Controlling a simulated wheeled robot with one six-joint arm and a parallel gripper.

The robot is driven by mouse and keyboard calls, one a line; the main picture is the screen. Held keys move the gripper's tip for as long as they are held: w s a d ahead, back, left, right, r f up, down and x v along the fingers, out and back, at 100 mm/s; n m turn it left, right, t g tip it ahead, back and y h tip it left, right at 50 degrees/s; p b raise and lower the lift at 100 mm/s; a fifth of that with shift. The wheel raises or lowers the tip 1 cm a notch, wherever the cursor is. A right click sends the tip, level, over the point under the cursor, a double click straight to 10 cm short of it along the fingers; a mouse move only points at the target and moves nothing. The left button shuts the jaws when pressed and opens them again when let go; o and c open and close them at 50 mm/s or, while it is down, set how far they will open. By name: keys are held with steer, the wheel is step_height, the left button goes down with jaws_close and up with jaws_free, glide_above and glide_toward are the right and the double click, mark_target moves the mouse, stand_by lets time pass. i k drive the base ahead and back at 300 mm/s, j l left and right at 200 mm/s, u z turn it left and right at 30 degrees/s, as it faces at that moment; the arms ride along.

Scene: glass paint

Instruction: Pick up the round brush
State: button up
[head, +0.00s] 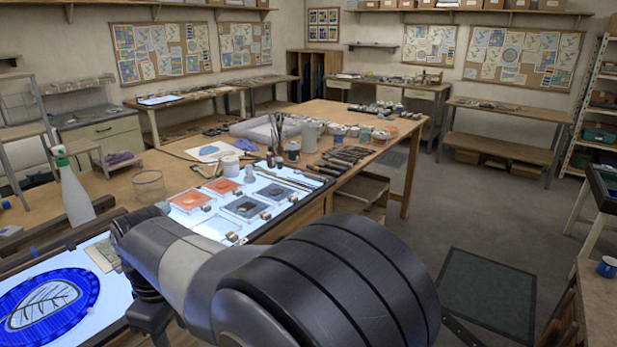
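Several thin brushes or tools stand upright in a dark holder (275,157) on the worktable. Several long, thin brush-like tools (284,181) lie near the right end of the lit palette panel. I cannot tell which one is the round brush at this size. My arm crosses the lower middle of the head view and bends down at its left end. My gripper's fingers do not show, and part of the work surface is hidden behind the arm.
Paint trays (245,207) lie on the lit panel. A white spray bottle (74,190) and a glass jar (149,185) stand to the left. A blue leaf glass piece (45,305) lies on a light table. Pots (310,135) crowd the table behind. Open floor lies right.

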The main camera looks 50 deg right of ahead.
mark_target(330, 172)
steer(key=i+l+z, duration=0.5)
steer(key=i+l, duration=0.45)
steer(key=l, duration=0.5)
steer(key=i+l+z, duration=0.45)
steer(key=i+l, duration=0.65)
